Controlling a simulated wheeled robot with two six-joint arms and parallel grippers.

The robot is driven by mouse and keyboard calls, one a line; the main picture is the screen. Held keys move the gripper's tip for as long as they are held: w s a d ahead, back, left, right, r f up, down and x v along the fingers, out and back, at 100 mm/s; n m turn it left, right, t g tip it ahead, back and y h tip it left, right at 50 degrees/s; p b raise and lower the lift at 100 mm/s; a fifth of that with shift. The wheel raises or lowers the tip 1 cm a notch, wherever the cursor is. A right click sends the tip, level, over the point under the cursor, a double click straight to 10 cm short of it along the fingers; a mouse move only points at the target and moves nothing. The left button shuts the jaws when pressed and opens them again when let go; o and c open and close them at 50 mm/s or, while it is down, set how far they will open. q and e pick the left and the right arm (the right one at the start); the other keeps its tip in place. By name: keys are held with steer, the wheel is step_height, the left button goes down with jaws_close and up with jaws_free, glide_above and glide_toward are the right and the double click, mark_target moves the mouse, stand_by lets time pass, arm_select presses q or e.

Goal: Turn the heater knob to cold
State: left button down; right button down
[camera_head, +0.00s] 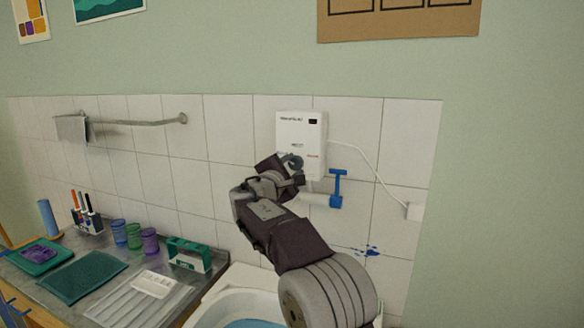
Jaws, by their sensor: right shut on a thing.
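The white heater box (312,132) is mounted on the tiled wall, with small print on its face. Its grey knob (292,161) is at the lower left of the face. My right gripper (288,169) reaches up to the box and is shut on the knob; the fingers partly cover it, so the knob's pointer cannot be read. My left gripper is not in view.
A white basin (237,304) lies below. The counter at left holds a green-framed holder (189,254), cups (149,241) and trays. A towel rail (140,122) is on the wall.

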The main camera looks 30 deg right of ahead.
steer(key=c, duration=0.9)
jaws_free()
steer(key=b+v, duration=0.2)
steer(key=v, duration=0.7)
steer(key=shift+b, duration=0.3)
steer(key=shift+d+r, duration=0.1)
